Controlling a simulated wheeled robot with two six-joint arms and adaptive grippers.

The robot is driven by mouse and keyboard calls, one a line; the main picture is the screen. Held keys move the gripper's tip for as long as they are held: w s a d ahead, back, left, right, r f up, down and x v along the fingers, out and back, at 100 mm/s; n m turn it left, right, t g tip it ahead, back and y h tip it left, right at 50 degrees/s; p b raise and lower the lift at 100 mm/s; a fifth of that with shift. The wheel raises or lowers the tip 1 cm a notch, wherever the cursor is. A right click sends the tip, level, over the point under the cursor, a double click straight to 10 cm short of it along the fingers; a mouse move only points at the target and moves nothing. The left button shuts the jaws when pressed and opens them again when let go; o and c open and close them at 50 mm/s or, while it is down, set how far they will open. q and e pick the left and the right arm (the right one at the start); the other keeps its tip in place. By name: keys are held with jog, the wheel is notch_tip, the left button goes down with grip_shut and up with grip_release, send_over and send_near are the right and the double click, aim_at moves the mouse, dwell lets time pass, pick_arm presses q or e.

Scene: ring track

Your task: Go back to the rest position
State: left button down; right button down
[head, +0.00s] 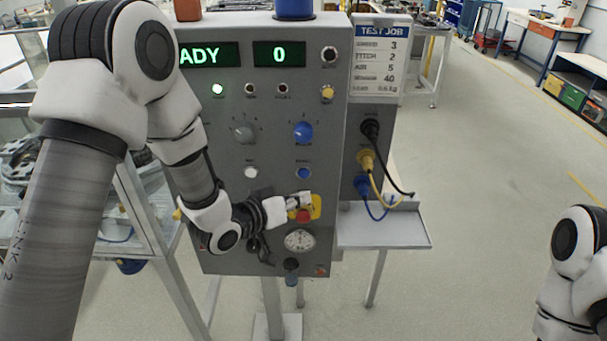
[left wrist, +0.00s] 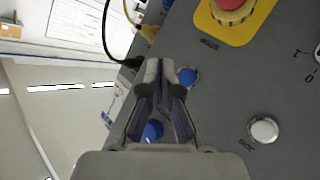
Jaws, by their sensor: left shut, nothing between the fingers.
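My left arm comes in from the left across the front of a grey control panel (head: 270,110). My left gripper (head: 305,201) is at the panel's lower part, in front of the red stop button (head: 304,216) on its yellow plate. In the left wrist view my left gripper (left wrist: 165,66) is shut and empty, with blue knobs (left wrist: 187,76) behind it and the red button (left wrist: 236,5) at the top. I cannot tell whether its tips touch the panel. My right arm (head: 572,270) shows at the right edge; its gripper is out of view.
The panel carries a lit display (head: 279,54), a grey dial (head: 243,131), a blue dial (head: 303,131) and a gauge (head: 299,239). Plugged cables (head: 383,180) hang at its right above a small shelf (head: 385,230). A glass-sided frame stands left. The floor at right (head: 480,160) is clear.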

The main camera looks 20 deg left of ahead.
pick_arm(q)
jog(key=s+a+f+n+g+y+b, duration=0.1)
jog(key=s+f+g, duration=0.1)
jog(key=s+f, duration=0.45)
jog(key=s+f+g+y, duration=0.1)
jog(key=s+f+g, duration=0.15)
jog(key=f, duration=0.75)
jog(key=s+a+f+n+g+y+b, duration=0.1)
jog(key=s+f+g, duration=0.1)
jog(key=s+f, duration=0.45)
jog(key=s+a+f+g+y, duration=0.1)
jog(key=s+a+f+g, duration=0.1)
jog(key=s, duration=0.6)
jog(key=s+a+f+m+g+y, duration=0.1)
jog(key=s+a+f+g+y, duration=0.1)
jog(key=s+f, duration=0.5)
jog(key=s+a+g, duration=0.1)
jog(key=s+g, duration=0.1)
jog(key=shift+s+a+m+y, duration=0.2)
jog(key=shift+s+m+y, duration=0.1)
jog(key=shift+g, duration=0.25)
